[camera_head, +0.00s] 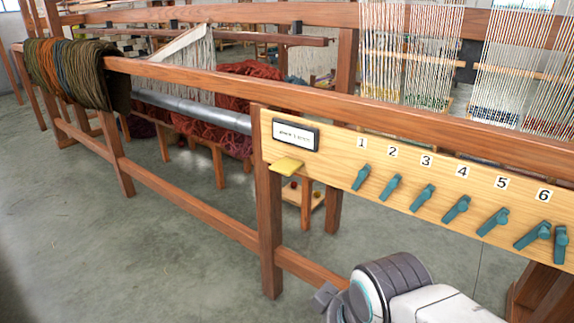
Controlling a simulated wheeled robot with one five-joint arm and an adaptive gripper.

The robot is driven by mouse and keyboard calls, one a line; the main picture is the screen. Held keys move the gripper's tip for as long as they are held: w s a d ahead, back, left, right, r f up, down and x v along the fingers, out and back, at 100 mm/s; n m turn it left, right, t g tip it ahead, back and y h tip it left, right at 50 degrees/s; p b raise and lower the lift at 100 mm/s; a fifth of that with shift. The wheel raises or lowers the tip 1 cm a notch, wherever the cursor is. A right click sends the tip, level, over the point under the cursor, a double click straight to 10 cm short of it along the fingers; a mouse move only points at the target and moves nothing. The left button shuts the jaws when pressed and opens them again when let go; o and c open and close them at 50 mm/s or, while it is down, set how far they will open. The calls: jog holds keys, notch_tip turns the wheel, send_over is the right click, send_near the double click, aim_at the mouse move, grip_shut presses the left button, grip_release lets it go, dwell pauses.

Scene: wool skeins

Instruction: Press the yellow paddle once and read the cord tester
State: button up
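The yellow paddle (286,165) sticks out from the left end of a pale wooden panel (335,167) on the loom's front rail. Above it is the cord tester (296,135), a small dark-framed display with a white face. Its text is too small for me to read. My gripper (322,297) is at the bottom centre, low and well below the paddle, not touching it. Its fingers are mostly hidden behind my wrist, so I cannot tell if it is open.
Several teal levers (421,197) sit under numbers 1 to 6 along the panel. A wooden post (269,230) and a lower rail (190,201) stand near my gripper. Wool skeins (75,72) hang at the far left. The grey floor (110,255) at left is clear.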

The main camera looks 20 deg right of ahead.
grip_shut()
jog(key=c, duration=0.7)
grip_release()
